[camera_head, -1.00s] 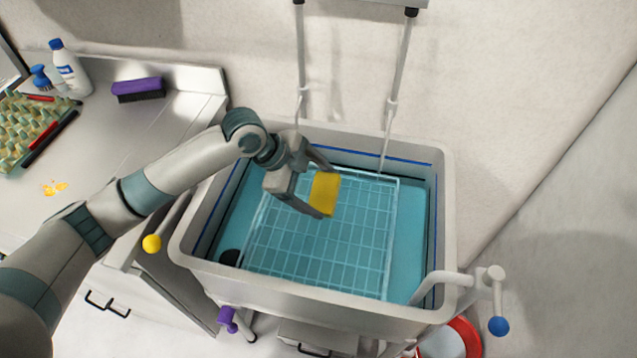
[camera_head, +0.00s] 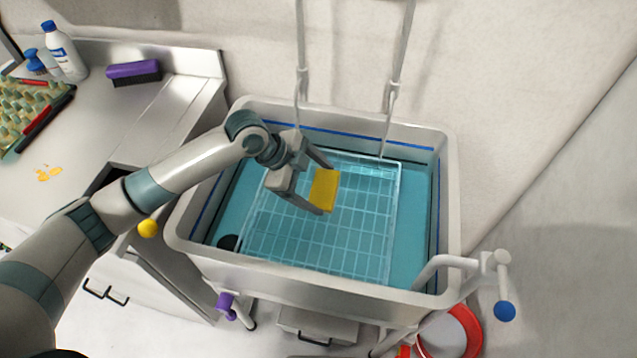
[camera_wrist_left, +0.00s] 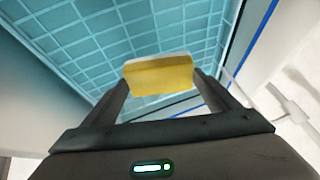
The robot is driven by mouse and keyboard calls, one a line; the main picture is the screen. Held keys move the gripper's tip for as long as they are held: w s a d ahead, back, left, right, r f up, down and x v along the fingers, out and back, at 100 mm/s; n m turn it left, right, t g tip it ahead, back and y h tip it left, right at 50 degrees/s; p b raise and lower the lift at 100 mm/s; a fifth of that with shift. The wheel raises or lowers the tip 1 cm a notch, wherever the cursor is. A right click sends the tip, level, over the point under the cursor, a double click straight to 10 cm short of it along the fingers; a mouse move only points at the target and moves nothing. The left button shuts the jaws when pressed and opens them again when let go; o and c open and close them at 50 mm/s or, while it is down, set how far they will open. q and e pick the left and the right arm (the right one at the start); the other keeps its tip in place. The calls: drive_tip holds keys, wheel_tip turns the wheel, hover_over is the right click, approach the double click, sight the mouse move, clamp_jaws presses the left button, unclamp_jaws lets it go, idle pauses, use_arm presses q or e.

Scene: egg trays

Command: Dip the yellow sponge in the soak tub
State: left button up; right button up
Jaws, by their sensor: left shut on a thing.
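The yellow sponge (camera_head: 324,190) is held between the fingers of my left gripper (camera_head: 322,186), over the soak tub (camera_head: 300,272). The gripper is shut on it, and in the left wrist view the sponge (camera_wrist_left: 158,76) sits between both fingertips. The tub is a large grey basin with blue-green liquid and a wire rack (camera_head: 360,225) in it. I cannot tell whether the sponge touches the liquid. My right gripper is not in view.
A steel counter (camera_head: 110,130) stands left of the tub, with a purple brush (camera_head: 133,72), a white bottle (camera_head: 63,50), an egg tray (camera_head: 28,110) and a yellow spill (camera_head: 47,173). A white pipe with a blue knob (camera_head: 504,311) is at the tub's front right.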

sight(319, 189)
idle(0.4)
use_arm(q)
drive_tip(key=shift+r, duration=0.1)
drive_tip(key=shift+r, duration=0.15)
drive_tip(key=shift+r+p, duration=5.45)
drive_tip(key=shift+r, duration=0.5)
drive_tip(key=shift+r, duration=0.1)
wheel_tip(319, 189, up, 4)
drive_tip(key=p, duration=0.3)
drive_tip(key=shift+p, duration=0.3)
